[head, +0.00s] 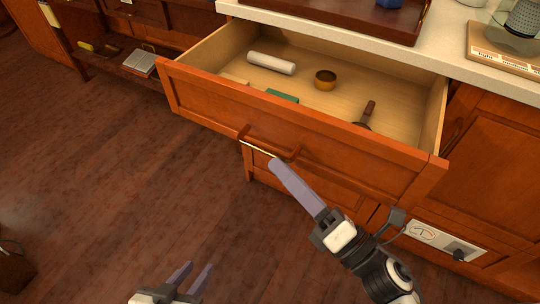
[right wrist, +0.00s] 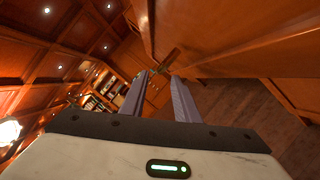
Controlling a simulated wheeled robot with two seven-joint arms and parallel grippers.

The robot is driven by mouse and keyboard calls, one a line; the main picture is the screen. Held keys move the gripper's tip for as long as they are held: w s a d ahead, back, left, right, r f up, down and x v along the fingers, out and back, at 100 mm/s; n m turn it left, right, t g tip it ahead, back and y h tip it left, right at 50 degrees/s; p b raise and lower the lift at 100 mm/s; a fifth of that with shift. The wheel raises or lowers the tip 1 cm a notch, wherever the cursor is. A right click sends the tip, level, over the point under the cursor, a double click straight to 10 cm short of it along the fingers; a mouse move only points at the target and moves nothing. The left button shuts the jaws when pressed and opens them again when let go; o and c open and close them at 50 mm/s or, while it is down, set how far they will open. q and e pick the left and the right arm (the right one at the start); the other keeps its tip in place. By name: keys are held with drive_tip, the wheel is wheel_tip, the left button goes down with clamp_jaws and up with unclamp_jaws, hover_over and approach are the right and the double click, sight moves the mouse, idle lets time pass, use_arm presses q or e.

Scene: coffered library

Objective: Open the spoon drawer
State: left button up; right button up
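The wooden drawer (head: 300,135) is pulled well out from the cabinet below the counter, and its inside shows. Its bar handle (head: 268,146) is on the front panel. My right gripper (head: 278,164) has its fingertips at the handle; in the right wrist view its two fingers (right wrist: 157,76) stand apart, with the handle (right wrist: 168,60) at the gap between their tips. I cannot tell whether they touch it. My left gripper (head: 196,268) is open and empty, low over the floor, away from the drawer.
In the drawer lie a white cylinder (head: 271,63), a small brown bowl (head: 325,79), a green item (head: 282,96) and a dark-handled utensil (head: 367,112). The pale counter (head: 330,33) above carries a tray (head: 345,17). The floor (head: 110,190) at left is mostly clear.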

drive_tip(key=v, duration=0.3)
drive_tip(key=shift+s+d, duration=0.25)
drive_tip(key=shift+s, duration=0.05)
drive_tip(key=shift+f, duration=0.1)
